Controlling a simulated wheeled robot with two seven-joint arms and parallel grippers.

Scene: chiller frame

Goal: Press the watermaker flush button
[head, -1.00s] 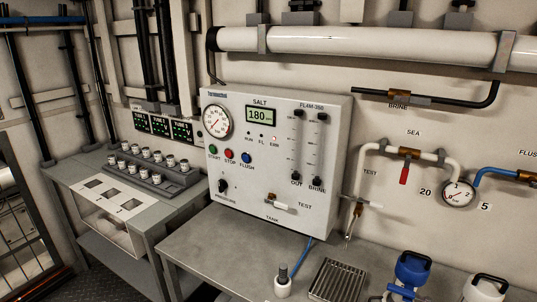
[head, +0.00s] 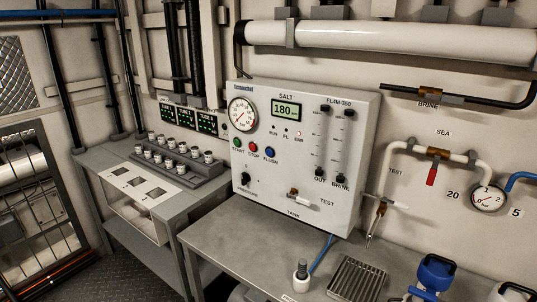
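The watermaker panel (head: 310,150) is a white box on the wall above the bench. The blue FLUSH button (head: 270,153) sits at the right end of a row of three, beside the red STOP button (head: 254,149) and the green START button (head: 237,143). The display (head: 286,111) labelled SALT reads 180. Neither of my grippers is in the head view, and nothing covers the buttons.
A grey bench (head: 235,237) runs below the panel, holding a drain grate (head: 356,279), a white bottle (head: 300,279) and a blue jug (head: 434,272). A side table (head: 92,160) with several small cups stands left. Pipes and a red-handled valve (head: 431,174) are at right.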

